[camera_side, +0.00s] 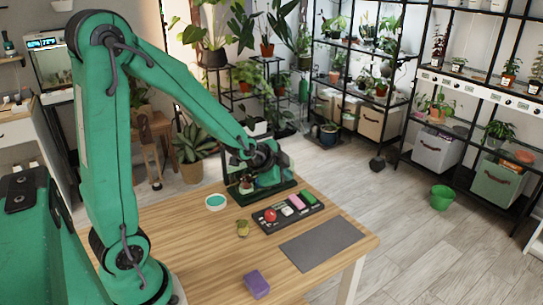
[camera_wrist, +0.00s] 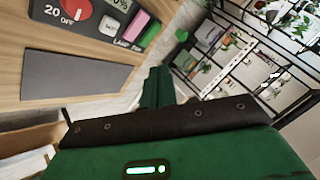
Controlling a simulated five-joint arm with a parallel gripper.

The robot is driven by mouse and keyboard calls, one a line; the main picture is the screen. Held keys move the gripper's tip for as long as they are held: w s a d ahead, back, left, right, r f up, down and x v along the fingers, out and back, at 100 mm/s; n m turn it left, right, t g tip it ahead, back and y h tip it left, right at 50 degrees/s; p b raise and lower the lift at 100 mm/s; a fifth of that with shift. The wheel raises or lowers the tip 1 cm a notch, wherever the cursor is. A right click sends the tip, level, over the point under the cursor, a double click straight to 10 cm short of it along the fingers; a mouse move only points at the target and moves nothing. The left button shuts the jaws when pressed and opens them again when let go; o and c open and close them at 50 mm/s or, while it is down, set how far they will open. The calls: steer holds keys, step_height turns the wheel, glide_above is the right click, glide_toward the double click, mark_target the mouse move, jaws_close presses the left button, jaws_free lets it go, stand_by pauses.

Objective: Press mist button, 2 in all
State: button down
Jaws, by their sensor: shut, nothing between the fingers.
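The control panel (camera_side: 287,211) is a dark box on the wooden table, with a red knob, a pale button (camera_side: 297,202), a pink button and a green button. In the wrist view the panel (camera_wrist: 85,32) is cut off at the top left. There the pale button (camera_wrist: 109,25) sits between the red dial and the pink button (camera_wrist: 133,27); its label is too small to read, so I cannot tell which is the mist button. My gripper (camera_wrist: 158,86) is shut and empty, apart from the buttons. In the side view my wrist is behind the panel, its fingertips unclear.
A grey mat (camera_side: 321,242) lies in front of the panel. Plant shelves stand beyond.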

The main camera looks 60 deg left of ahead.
mark_target(284, 211)
steer(key=shift+f, duration=0.1)
steer(key=shift+f, duration=4.3)
steer(key=shift+f, duration=0.15)
steer(key=shift+d+f, duration=0.1)
steer(key=shift+f, duration=0.15)
steer(key=shift+f, duration=0.55)
steer(key=shift+r, duration=0.95)
steer(key=shift+r, duration=0.1)
steer(key=shift+r, duration=2.4)
